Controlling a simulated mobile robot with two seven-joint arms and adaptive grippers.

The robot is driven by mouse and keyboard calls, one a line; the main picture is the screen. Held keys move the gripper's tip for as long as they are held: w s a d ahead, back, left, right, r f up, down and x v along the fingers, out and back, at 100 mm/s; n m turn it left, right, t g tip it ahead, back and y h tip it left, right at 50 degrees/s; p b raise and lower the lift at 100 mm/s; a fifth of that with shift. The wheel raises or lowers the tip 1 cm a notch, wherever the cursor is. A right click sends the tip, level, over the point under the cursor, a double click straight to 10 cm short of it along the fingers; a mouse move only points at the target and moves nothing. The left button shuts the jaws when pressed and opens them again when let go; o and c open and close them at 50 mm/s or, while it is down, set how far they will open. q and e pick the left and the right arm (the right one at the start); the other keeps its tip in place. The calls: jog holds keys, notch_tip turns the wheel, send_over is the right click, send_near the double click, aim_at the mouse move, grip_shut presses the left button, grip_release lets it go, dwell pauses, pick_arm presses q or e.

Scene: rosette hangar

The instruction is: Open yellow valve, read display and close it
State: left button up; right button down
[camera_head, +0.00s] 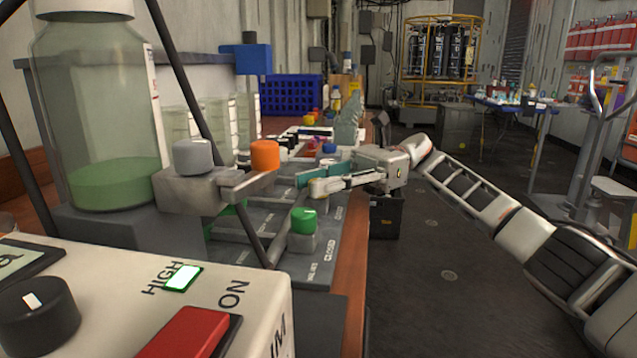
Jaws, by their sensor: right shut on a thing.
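No yellow valve can be made out. An orange valve knob (265,155), a grey knob (192,155) and a green knob (303,220) stand on the valve rig at the bench. My right gripper (314,186) reaches in from the right above the rig, just beyond the green knob. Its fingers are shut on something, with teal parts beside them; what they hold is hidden. A display (18,260) on the white instrument box at lower left is cut off by the picture edge and its reading is not legible. My left gripper is not in view.
A large glass jar with green liquid (108,180) stands at left behind the white instrument box (130,300). Dark slanting rods (190,80) cross in front of the rig. A blue crate (290,94) stands farther back. Open floor (420,290) lies right of the bench.

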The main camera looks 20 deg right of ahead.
jog(key=c, duration=1.8)
grip_release()
jog(key=shift+a, duration=0.1)
jog(key=shift+o, duration=0.2)
jog(key=v, duration=0.4)
jog(key=shift+w+d, duration=0.1)
jog(key=shift+d, duration=0.2)
jog(key=shift+v, duration=0.85)
jog(key=shift+d, duration=0.6)
jog(key=shift+r, duration=0.1)
